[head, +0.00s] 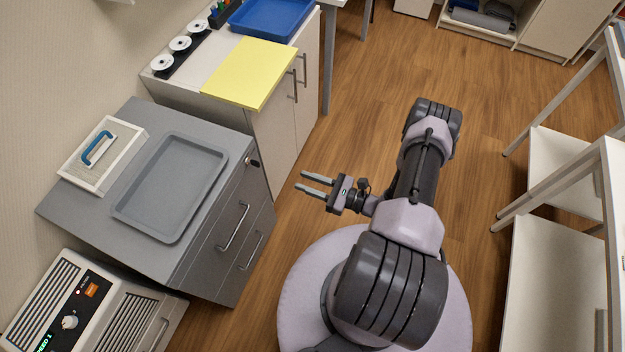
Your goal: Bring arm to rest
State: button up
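My arm is bent above my round base, with its elbow pointing away over the wooden floor. My gripper (316,182) points left toward the grey drawer cabinet (155,250). Its two fingers are apart with nothing between them. It is over the floor, clear of the cabinet's drawer handles.
A grey tray (170,187) and a white box lid with a blue handle (100,155) lie on the cabinet. Behind are a yellow board (250,72) and blue tray (270,18). A machine (80,310) stands lower left. White shelving (560,260) stands right. The floor between is clear.

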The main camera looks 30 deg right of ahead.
jog(key=shift+v, duration=1.05)
jog(key=w+a+r+n+g+y, duration=0.1)
jog(key=a+r+n+g, duration=0.25)
jog(key=r, duration=0.35)
jog(key=a+r+n+g, duration=0.2)
jog(key=r+n+g, duration=0.3)
jog(key=r, duration=0.3)
jog(key=w+a+r+n+g+y, duration=0.1)
jog(key=a+r+n+g, duration=0.1)
jog(key=r+n+g, duration=0.4)
jog(key=s+a+r+n+t+h, duration=0.2)
jog(key=s+r+n+h, duration=0.3)
jog(key=r, duration=0.5)
jog(key=s+a+r+n+t+h, duration=0.3)
jog(key=s+a+r+n+h, duration=0.1)
jog(key=s+r, duration=0.4)
notch_tip(320, 180, up, 3)
jog(key=shift+a+f+n+t+h, duration=0.1)
jog(key=shift+a+n+t+h, duration=0.25)
jog(key=shift+h, duration=0.45)
